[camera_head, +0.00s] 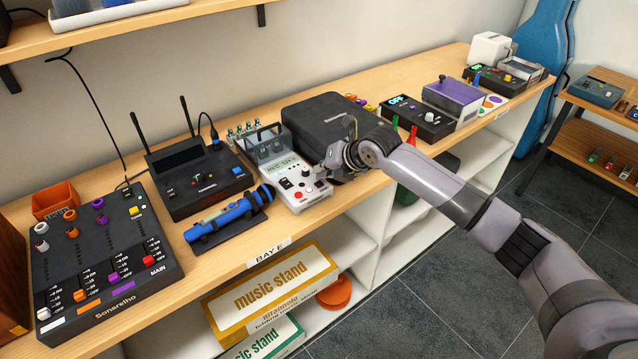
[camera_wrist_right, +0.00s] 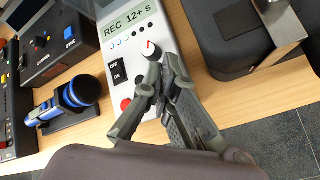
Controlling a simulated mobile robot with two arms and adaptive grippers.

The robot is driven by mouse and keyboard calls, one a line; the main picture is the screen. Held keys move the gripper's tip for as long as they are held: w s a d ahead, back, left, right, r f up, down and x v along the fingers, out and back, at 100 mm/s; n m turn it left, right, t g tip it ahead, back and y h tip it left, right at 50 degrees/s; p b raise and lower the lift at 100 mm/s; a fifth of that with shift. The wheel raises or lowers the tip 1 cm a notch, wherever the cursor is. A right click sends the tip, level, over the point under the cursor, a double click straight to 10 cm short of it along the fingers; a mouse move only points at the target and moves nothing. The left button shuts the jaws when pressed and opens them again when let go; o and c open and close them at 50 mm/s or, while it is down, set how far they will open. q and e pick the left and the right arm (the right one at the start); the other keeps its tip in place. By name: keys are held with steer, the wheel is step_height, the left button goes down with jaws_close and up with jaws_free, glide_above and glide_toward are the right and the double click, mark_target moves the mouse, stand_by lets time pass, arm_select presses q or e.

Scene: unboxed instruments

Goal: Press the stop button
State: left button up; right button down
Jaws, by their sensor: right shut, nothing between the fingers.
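A white recorder (camera_head: 310,195) with a screen stands on the shelf. In the right wrist view the screen (camera_wrist_right: 127,31) reads "REC 12+ s". A round red button (camera_head: 298,195) is near its front edge and also shows in the wrist view (camera_wrist_right: 126,104). No stop label is legible.
A blue microphone (camera_head: 222,220) on a black stand lies left of the recorder. A black wireless receiver (camera_head: 197,182) with antennas stands behind it, and a mixer (camera_head: 90,255) is farther left. A dark case (camera_head: 312,115) stands close on the right. Shelf edge is in front.

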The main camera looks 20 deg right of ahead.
mark_target(322, 182)
steer(key=shift+f, duration=0.1)
steer(key=shift+f, duration=0.35)
steer(key=shift+f, duration=0.45)
stand_by(0.9)
steer(key=shift+r, duration=0.15)
steer(key=shift+r+p, duration=0.5)
steer(key=shift+r, duration=0.25)
step_height(322, 182, up, 5)
steer(key=p, duration=0.4)
stand_by(0.3)
